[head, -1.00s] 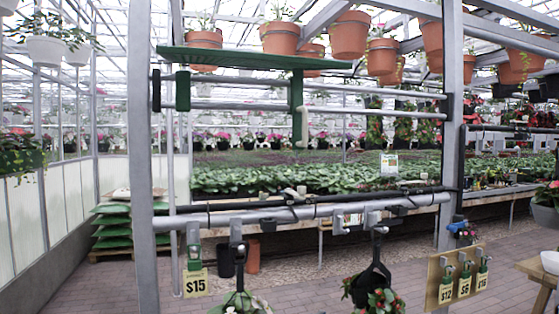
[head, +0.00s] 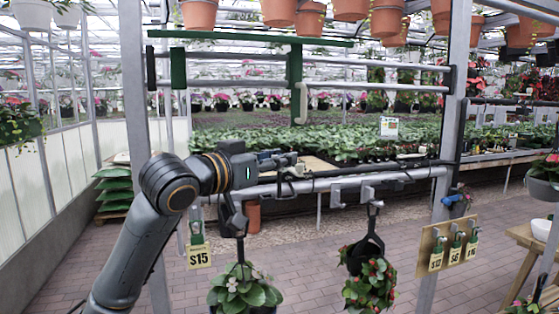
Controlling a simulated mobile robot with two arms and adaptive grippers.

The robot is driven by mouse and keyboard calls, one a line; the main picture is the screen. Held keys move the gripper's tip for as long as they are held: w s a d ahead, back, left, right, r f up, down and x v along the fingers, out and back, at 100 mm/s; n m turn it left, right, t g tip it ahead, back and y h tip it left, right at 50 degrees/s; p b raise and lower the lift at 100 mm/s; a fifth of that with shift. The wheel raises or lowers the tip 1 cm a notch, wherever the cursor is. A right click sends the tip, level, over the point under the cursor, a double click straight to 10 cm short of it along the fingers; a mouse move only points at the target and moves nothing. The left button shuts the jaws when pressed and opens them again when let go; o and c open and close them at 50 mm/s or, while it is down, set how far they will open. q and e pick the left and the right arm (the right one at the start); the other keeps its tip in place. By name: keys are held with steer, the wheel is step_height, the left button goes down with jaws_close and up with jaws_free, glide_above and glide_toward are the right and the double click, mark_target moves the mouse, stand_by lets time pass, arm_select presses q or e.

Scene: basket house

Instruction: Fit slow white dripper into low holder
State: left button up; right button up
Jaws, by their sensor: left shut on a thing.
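My left gripper (head: 286,160) reaches in from the left, beside the grey lower rail (head: 411,175). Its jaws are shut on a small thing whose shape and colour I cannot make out. I cannot tell which piece is the white dripper. Grey clip holders hang on the lower rail, one at the middle (head: 337,194) and another (head: 367,189) to its right. A green-handled piece with a $15 tag (head: 199,256) hangs at the left. My forearm hides part of the rail and the frame post. My right gripper is not in view.
Two potted plants hang below the rail, one under my gripper (head: 244,288) and one to the right (head: 369,281). A wooden board (head: 435,245) with price tags hangs at the right post (head: 453,85). Clay pots (head: 278,12) hang overhead. Brick floor is open below.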

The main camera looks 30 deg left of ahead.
arm_select(q)
steer(key=w+a+f, duration=0.1)
steer(key=w+a, duration=0.3)
steer(key=a, duration=0.1)
steer(key=shift+w+a+f+b, duration=0.15)
steer(key=shift+w+a+b, duration=0.15)
steer(key=shift+w+b, duration=0.1)
steer(key=shift+s, duration=0.35)
stand_by(0.8)
stand_by(0.6)
steer(key=shift+f, duration=0.15)
steer(key=shift+f+b, duration=0.9)
steer(key=shift+f, duration=0.35)
steer(key=shift+f, duration=0.1)
